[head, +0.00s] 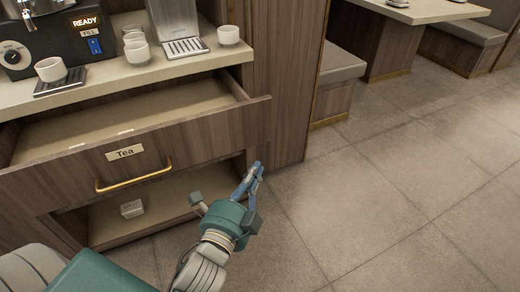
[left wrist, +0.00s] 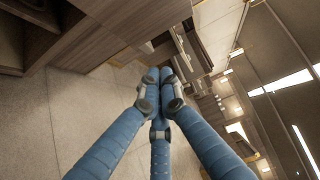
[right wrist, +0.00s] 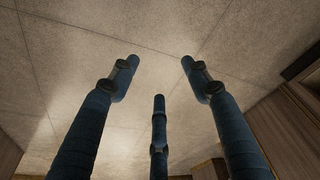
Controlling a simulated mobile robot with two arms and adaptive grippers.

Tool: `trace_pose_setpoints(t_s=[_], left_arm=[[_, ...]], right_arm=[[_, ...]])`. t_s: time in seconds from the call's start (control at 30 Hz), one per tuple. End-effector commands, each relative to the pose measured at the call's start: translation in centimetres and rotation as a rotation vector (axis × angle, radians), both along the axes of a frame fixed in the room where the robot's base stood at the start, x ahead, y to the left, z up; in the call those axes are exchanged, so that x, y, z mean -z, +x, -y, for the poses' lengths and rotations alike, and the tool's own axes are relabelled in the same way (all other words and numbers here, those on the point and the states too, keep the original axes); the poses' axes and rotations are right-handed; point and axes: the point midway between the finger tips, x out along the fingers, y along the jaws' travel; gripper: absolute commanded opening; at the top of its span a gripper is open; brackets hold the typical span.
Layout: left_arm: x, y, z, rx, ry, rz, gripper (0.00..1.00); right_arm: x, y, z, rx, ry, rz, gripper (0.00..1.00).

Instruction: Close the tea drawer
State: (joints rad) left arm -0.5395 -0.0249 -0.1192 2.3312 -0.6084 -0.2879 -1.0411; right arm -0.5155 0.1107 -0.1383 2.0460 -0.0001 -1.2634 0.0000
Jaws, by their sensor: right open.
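The tea drawer (head: 195,143) is a brown wooden drawer with a "Tea" label (head: 125,153) and a brass handle (head: 135,178). It is pulled out from the cabinet, and its inside looks mostly empty. My left gripper (head: 257,168) is just below and near the right end of the drawer front, apart from the handle. In the left wrist view its blue fingers (left wrist: 161,74) are together with nothing seen between them. My right gripper (right wrist: 160,62) has its fingers spread and empty over floor tiles; it is out of the head view.
The counter (head: 130,76) above holds white cups (head: 51,69) and a dark machine (head: 50,38). An open lower shelf (head: 170,200) under the drawer holds a small pale box (head: 132,208). Clear tiled floor (head: 370,200) lies to the right, with a bench (head: 340,66) beyond.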

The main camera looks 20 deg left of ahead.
Motion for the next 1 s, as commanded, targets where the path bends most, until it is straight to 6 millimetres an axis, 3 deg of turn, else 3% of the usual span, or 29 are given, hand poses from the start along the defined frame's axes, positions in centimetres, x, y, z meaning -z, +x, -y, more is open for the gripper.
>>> trace_pose_setpoints(t_s=[0.23, 0.63, 0.8, 1.0], left_arm=[[-1.4, 2.0, -0.5, -0.007, 0.028, 0.029, 0.0], [-1.3, 10.3, -1.2, -0.007, 0.024, 0.027, 0.0], [-1.2, 11.6, -3.2, -0.007, 0.026, 0.024, 0.0], [-1.2, 12.3, -4.1, -0.007, 0.023, 0.023, 0.0]], right_arm=[[-0.4, 0.1, 0.0, 0.0, 0.0, 0.003, 0.47], [-1.9, 0.2, 0.0, 0.002, 0.001, 0.013, 0.47], [-2.6, 0.2, 0.1, 0.003, 0.001, 0.019, 0.47], [-3.1, 0.3, 0.1, 0.003, 0.002, 0.021, 0.47]])
